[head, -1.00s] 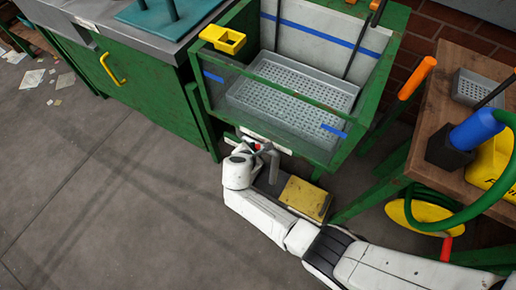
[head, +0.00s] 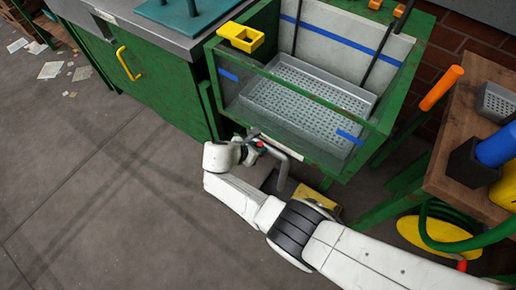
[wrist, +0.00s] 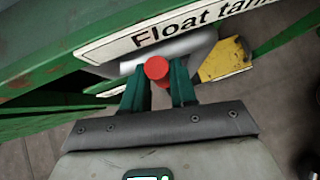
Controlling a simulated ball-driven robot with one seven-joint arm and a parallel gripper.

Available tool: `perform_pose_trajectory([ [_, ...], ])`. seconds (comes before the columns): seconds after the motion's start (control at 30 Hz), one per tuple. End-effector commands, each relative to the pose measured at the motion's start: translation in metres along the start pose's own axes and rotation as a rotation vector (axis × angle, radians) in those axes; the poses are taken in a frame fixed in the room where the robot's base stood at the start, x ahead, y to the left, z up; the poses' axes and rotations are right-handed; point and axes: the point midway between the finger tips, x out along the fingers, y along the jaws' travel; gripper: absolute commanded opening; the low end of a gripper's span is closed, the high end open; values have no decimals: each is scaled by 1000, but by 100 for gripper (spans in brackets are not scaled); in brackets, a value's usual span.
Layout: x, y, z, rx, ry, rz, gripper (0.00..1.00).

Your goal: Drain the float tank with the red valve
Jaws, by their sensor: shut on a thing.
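The float tank (head: 222,102) is a green frame with clear front panels, blue tape marks and a grey perforated tray (head: 300,98) inside. The red valve (head: 260,144) is at its lower front edge, by a grey pipe (head: 283,172). In the wrist view the round red end of the valve (wrist: 157,68) sits between the green fingers of my gripper (wrist: 159,84). My gripper is shut on it. A white label (wrist: 190,27) reading "Float tan" shows just above, its end cut off. I cannot see the water level clearly.
A yellow-topped block (head: 322,203) sits on the floor below the tank, partly behind my arm. A wooden bench (head: 455,165) with a blue cylinder and green hose stands at right. A green cabinet (head: 150,85) is at left.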

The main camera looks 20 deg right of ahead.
Motion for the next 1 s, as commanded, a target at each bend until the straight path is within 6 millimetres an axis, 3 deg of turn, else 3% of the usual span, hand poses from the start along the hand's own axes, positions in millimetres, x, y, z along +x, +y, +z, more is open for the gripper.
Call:
perform_pose_trajectory([
  [0.2, 0, 2, 0, 0, 1, 6, 0],
  [0.23, 0, 2, 0, 0, 1, 6, 29],
  [0.43, 0, 1, 0, 0, 1, 4, 48],
  [0.77, -6, 1, 1, 1, 1, 4, 48],
  [1.0, -45, 1, 2, 0, 2, 6, 48],
])
